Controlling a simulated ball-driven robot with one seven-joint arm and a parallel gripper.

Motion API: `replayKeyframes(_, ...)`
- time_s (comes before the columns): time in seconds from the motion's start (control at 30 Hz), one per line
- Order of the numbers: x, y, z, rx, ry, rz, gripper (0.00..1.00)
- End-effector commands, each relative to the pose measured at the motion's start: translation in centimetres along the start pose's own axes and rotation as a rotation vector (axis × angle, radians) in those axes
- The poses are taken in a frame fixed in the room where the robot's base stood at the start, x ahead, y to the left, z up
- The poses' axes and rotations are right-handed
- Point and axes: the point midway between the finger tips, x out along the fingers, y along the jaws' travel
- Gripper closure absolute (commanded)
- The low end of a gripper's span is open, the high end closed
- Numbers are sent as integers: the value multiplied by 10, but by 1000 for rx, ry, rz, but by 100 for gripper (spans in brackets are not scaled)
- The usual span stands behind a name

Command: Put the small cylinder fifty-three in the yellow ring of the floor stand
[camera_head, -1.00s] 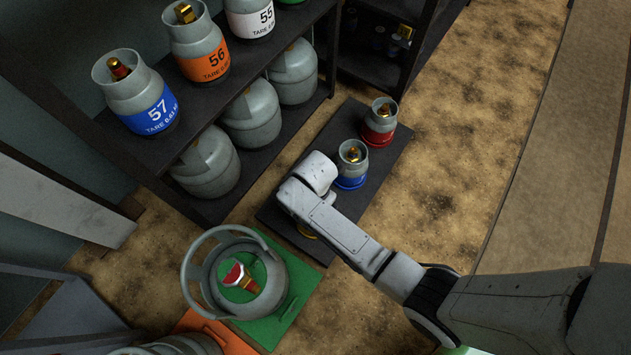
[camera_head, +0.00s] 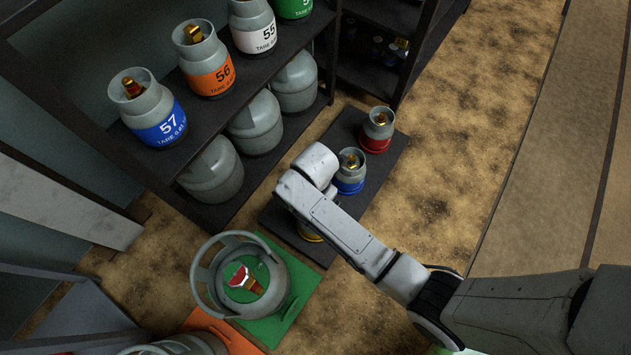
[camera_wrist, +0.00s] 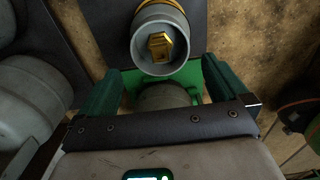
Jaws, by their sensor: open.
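The dark floor stand (camera_head: 385,185) lies beside the shelf. A small grey cylinder with a brass valve (camera_wrist: 160,46) shows in the wrist view, with yellow around its lower end; its number is not readable. In the head view my arm hides it, with only a bit of yellow (camera_head: 308,233) showing at the stand's near end. I cannot tell the yellow ring from a yellow label. My gripper (camera_wrist: 160,78) is open and empty, with the cylinder just beyond its fingertips. Small cylinders with blue (camera_head: 350,172) and red (camera_head: 377,130) bands stand farther along the stand.
A large grey cylinder (camera_head: 250,285) stands on a green plate (camera_head: 300,290) near the stand's near end. The shelf (camera_head: 230,195) on the left holds numbered cylinders, including 55, 56 and 57. The sandy floor (camera_head: 460,120) to the right is clear.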

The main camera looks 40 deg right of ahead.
Motion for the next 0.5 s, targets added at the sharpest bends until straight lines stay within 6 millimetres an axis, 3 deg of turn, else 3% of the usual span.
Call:
replayKeyframes(0.03,-14,0,0,0,0,1,0)
replayKeyframes(0.2,-32,0,0,0,0,1,0)
replayKeyframes(0.5,-38,0,0,1,0,-1,0)
